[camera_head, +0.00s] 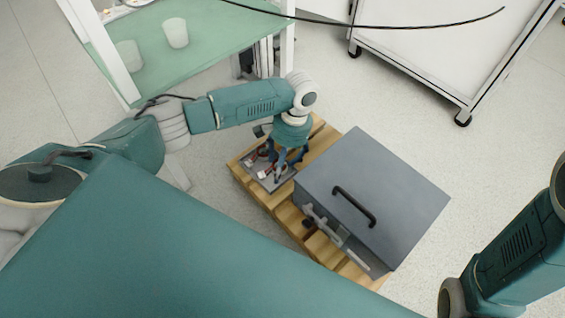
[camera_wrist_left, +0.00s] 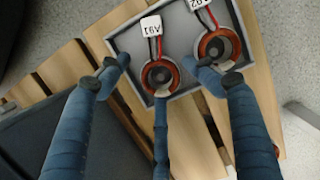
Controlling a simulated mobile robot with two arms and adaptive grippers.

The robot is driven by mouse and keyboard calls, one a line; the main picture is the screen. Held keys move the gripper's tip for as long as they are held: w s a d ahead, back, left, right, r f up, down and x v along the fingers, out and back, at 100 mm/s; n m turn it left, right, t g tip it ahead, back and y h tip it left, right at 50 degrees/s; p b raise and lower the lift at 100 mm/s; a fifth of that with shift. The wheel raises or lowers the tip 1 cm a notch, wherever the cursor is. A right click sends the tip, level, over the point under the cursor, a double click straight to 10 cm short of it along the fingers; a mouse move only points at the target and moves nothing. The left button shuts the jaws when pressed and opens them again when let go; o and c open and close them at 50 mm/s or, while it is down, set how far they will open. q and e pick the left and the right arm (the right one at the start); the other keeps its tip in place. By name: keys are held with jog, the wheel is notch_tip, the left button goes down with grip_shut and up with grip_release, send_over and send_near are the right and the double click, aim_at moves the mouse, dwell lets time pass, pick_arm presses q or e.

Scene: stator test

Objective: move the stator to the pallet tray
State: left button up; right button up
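Two stators with copper-coloured rings, red and black wires and white labels lie in the grey pallet tray (camera_wrist_left: 180,32). The left stator (camera_wrist_left: 160,77) and the right stator (camera_wrist_left: 218,46) are clearest in the left wrist view. The tray also shows in the head view (camera_head: 271,186), on a wooden pallet. My left gripper (camera_head: 283,164) points down over the tray, its three blue fingers spread. In the left wrist view the fingertips (camera_wrist_left: 160,76) surround the left stator, with gaps visible at its sides. The right fingertip overlaps the right stator's edge. My right gripper is outside the view.
A dark grey box with a handle (camera_head: 370,190) stands on the wooden pallet (camera_head: 333,137), close to the tray's right. A green-topped table (camera_head: 205,45) with two cups is at the upper left. A white wheeled cart (camera_head: 440,40) stands at the upper right. Floor is clear between.

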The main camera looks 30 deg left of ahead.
pick_arm(q)
jog(key=shift+a, duration=0.2)
jog(key=v, duration=1.2)
jog(key=shift+d, duration=0.2)
jog(key=shift+s, duration=0.1)
